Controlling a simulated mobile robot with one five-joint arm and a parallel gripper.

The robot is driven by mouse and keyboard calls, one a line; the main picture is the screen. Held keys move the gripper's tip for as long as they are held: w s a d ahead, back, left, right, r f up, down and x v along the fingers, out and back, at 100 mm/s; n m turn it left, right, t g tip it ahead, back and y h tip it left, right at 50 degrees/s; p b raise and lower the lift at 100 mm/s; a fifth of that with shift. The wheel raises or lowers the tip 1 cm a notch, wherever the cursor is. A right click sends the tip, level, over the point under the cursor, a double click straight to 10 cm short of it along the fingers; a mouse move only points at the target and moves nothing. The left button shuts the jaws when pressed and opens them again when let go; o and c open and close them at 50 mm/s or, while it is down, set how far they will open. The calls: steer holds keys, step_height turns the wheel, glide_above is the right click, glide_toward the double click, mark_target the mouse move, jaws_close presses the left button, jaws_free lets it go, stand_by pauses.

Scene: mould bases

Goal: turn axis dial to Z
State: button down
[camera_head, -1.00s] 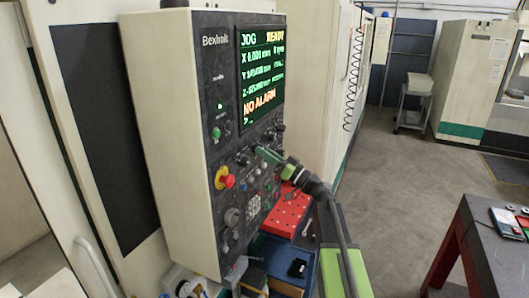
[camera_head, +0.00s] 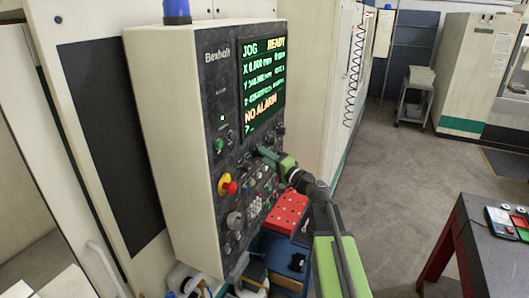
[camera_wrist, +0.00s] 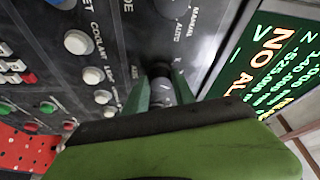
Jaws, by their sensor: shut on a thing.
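The axis dial (camera_wrist: 161,88) is a small dark knob with a grey face on the black control panel (camera_head: 210,140). In the wrist view it sits between the two green fingers of my gripper (camera_wrist: 163,93), which are shut on it. Part of the dial is hidden by the fingers and the green gripper body. An "X" mark shows just right of the dial and an "AXIS" label to its left. I cannot tell which mark the dial points to. In the head view my gripper (camera_head: 262,153) reaches the panel below the screen, and the dial is hidden.
The screen (camera_head: 262,85) reads JOG, READY and NO ALARM. A red and yellow emergency stop (camera_head: 228,185) and several knobs and buttons surround the gripper. A red perforated board (camera_head: 287,212) lies below. A dark table (camera_head: 480,240) stands right; the floor between is clear.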

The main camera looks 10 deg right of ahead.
steer(key=shift+r+m+g+h+p, duration=0.2)
steer(key=shift+m+p, duration=0.35)
steer(key=shift+m, duration=0.2)
steer(key=shift+r+m+g+h+p, duration=0.1)
steer(key=shift+m+g+p, duration=0.1)
steer(key=shift+m+p, duration=0.45)
steer(key=shift+f+m, duration=0.15)
steer(key=shift+m, duration=0.15)
steer(key=c, duration=1)
jaws_free()
steer(key=shift+c, duration=0.2)
